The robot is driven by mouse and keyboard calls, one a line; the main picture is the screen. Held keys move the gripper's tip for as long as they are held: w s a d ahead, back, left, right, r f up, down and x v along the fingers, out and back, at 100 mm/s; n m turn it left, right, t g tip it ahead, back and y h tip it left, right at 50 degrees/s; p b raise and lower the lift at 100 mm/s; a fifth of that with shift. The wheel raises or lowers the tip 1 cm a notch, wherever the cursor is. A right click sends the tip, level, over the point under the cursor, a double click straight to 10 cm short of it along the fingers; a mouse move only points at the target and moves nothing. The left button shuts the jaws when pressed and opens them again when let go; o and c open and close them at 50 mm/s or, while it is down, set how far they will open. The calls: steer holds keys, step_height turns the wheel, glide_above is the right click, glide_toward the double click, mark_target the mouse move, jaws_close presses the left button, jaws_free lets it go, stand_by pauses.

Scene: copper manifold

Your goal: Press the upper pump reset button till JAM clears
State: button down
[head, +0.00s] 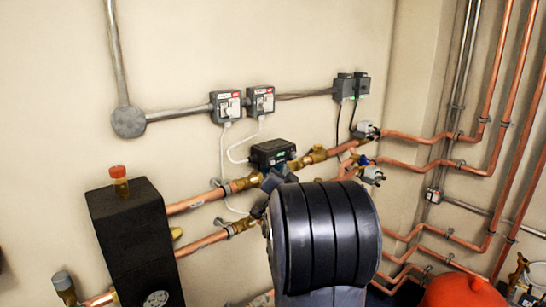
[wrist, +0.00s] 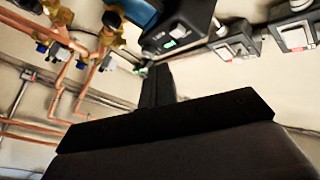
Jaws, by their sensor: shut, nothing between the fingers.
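The upper pump (head: 272,154) is a dark box on the upper copper pipe, with a small green patch on its front right. In the wrist view the pump (wrist: 178,25) hangs at the top, with a lit green patch and a small pale mark on its face. I cannot read JAM or make out the reset button for certain. My gripper (wrist: 157,72) is shut and empty, a dark shape rising toward the pump's lower edge in the wrist view. Whether it touches the pump I cannot tell. In the head view my arm hides the gripper and the lower pipe's middle.
Two grey switch boxes (head: 243,103) and a pair of dark boxes (head: 352,87) are on the wall above. A black block (head: 135,240) with a red-capped fitting stands left. Copper pipes (head: 420,138) run right. A red vessel (head: 462,291) sits low right.

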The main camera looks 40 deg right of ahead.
mark_target(272, 163)
steer(key=shift+w+a, duration=0.1)
steer(key=shift+w, duration=1.1)
steer(key=shift+w, duration=0.1)
stand_by(1.1)
steer(key=shift+w, duration=0.3)
steer(key=shift+w+a, duration=0.1)
steer(key=shift+w, duration=0.35)
stand_by(0.6)
steer(key=shift+b, duration=0.35)
steer(key=shift+s+b, duration=0.7)
steer(key=shift+s, duration=0.15)
